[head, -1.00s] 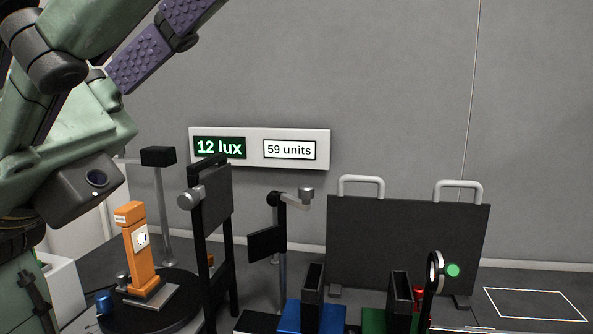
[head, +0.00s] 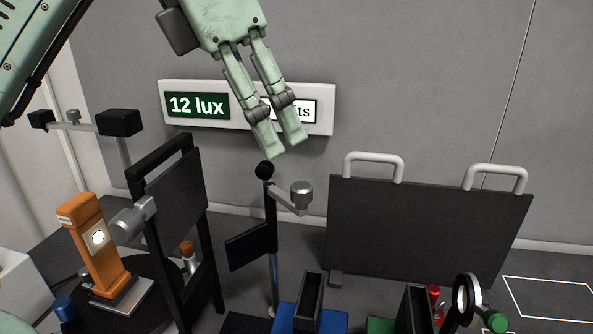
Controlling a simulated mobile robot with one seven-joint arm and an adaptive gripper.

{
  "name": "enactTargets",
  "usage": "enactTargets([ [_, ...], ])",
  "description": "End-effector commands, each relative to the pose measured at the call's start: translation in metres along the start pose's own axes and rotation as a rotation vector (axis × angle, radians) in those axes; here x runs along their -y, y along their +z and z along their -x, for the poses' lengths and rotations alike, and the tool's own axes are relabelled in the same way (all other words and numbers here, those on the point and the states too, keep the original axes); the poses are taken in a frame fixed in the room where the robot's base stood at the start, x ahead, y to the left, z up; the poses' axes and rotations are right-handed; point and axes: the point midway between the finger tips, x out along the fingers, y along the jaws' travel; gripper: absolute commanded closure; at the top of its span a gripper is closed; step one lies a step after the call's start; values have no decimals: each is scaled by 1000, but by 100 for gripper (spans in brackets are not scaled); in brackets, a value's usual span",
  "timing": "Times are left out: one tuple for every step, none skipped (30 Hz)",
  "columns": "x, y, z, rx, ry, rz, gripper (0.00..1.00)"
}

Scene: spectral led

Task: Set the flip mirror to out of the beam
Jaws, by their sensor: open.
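My gripper (head: 282,146) hangs at the top middle, fingers pointing down and slightly apart, with nothing between them. It shows in front of the wall sign. Below it stands a slim post with a black ball top, a side arm ending in a grey cylindrical knob (head: 301,194), and a dark rectangular plate (head: 251,246) low on its left. This looks like the flip mirror, but I cannot tell for sure. The fingertips appear above the ball top and apart from it. To the left, a tall black frame holds a dark panel (head: 175,195) with a grey knob (head: 132,221).
An orange lamp (head: 92,245) stands at the left. The wall sign (head: 248,106) reads 12 lux; my fingers partly cover its second display. A large dark board (head: 425,232) with two handles stands right. Blue (head: 325,322) and green bases and a ringed lens (head: 462,300) stand in front.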

Motion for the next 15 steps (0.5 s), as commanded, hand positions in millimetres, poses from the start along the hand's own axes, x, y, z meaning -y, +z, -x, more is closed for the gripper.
enactTargets([
  [1, 0, -12, 3, -4, -8, 57],
  [0, 0, -18, 3, -4, -7, 57],
  [1, 0, -26, 3, -5, -9, 57],
  [0, 0, -32, 4, -5, -7, 57],
  [1, 0, -38, 4, -5, -9, 57],
  [1, 0, -45, 5, -6, -7, 57],
  [1, 0, -50, 4, -4, -7, 57],
  [1, 0, -56, 5, -5, -7, 57],
  [1, 1, -62, 5, -4, -7, 57],
  [1, 1, -66, 6, -4, -7, 57],
  [1, 1, -70, 5, -3, -6, 57],
  [1, 1, -75, 5, -4, -5, 57],
  [1, 1, -78, 5, -3, -5, 57],
  [1, 1, -80, 5, -2, -4, 57],
  [1, 1, -83, 5, -1, -3, 57],
])
